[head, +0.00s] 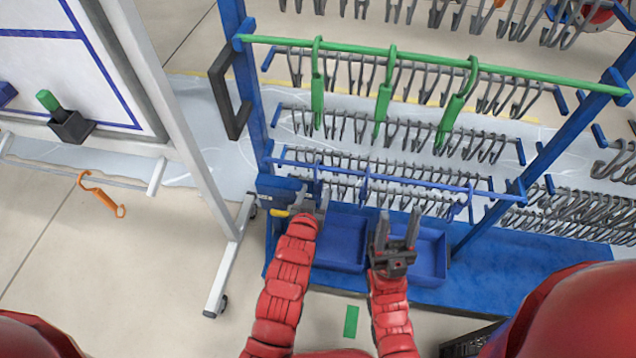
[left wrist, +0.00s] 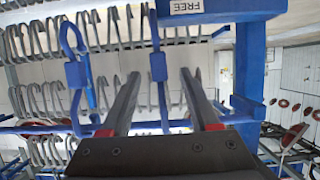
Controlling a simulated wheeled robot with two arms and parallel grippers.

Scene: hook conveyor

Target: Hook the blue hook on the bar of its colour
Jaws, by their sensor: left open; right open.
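A blue bar (head: 420,183) runs across the front of the rack, below a green bar (head: 430,58). Several blue hooks are at the blue bar, among them one at the left (head: 318,184), one near the middle (head: 364,186) and one at the right (head: 470,203). My left gripper (head: 310,203) is at the bar's left part. In the left wrist view its fingers (left wrist: 160,75) are open, with a blue hook (left wrist: 158,66) between them; another blue hook (left wrist: 76,75) is left of them. Finger contact cannot be told. My right gripper (head: 398,226) is open and empty, in front of the bar.
Green hooks (head: 384,100) hang on the green bar. Rows of grey hooks (head: 400,130) fill the rack behind. Blue bins (head: 340,241) stand below my grippers. A blue upright (head: 243,80) and a white wheeled board frame (head: 170,100) stand left. An orange hook (head: 103,198) is further left.

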